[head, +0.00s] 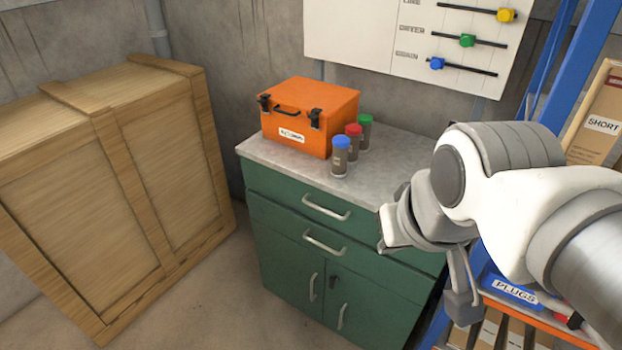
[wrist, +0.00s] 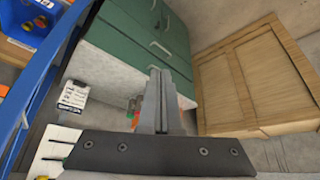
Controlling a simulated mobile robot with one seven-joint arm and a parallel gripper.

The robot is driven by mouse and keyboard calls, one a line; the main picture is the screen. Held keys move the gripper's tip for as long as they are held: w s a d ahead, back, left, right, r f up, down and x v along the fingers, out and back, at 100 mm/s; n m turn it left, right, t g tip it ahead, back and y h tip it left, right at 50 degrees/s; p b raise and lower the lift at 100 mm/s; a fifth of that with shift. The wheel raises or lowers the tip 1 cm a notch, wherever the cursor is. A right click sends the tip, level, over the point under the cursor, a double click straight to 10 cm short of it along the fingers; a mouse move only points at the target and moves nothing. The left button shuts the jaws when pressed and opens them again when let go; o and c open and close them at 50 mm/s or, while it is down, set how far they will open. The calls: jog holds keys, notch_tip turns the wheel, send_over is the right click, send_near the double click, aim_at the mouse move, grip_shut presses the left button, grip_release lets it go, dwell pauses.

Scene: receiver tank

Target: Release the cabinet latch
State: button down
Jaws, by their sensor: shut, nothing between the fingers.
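The green cabinet (head: 275,235) has two drawers above two doors with upright metal handles. A small black latch (head: 333,281) sits at the top of the doors, between the handles, and looks upright. The cabinet (wrist: 125,35) appears upside down in the wrist view, where a small dark spot near the door handles may be the latch. My gripper (head: 464,312) hangs fingers down at the cabinet's right, apart from the latch. In the wrist view my gripper (wrist: 160,72) shows its two fingers together with nothing between them.
An orange case (head: 310,115) and several capped jars (head: 341,158) stand on the worktop. A wooden crate (head: 110,190) is at the left, and a blue rack (head: 555,75) with bins is at the right. The floor before the crate is clear.

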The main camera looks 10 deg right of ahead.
dwell(0.4)
jog(key=w+d+f+n+g+h+b, duration=0.2)
jog(key=w+f+n+h+b, duration=0.4)
jog(key=f, duration=0.6)
jog(key=w+d+f+n+g+h+b, duration=0.2)
jog(key=w+d+f+n+h+b, duration=0.15)
jog(key=f+n, duration=0.55)
jog(key=w+d+f+n+g+h+b, duration=0.1)
jog(key=w+f+n+h+b, duration=0.35)
jog(key=f, duration=0.95)
jog(key=w+a+f+n+t+y+b, duration=0.2)
jog(key=f+n+t, duration=0.3)
jog(key=f+n, duration=0.4)
jog(key=w+a+f+n+t+y+b, duration=0.2)
jog(key=f+n+t+b, duration=0.2)
jog(key=f+n, duration=0.6)
jog(key=w+a+f+n+t+y+b, duration=0.2)
jog(key=f+n+t, duration=0.4)
jog(key=f+n, duration=0.4)
notch_tip(320, 180, down, 5)
jog(key=shift+w+f+t+b, duration=0.15)
jog(key=shift+w+t+b, duration=0.35)
jog(key=shift+b, duration=0.35)
jog(key=shift+w+d+n, duration=0.1)
jog(key=shift+n, duration=0.15)
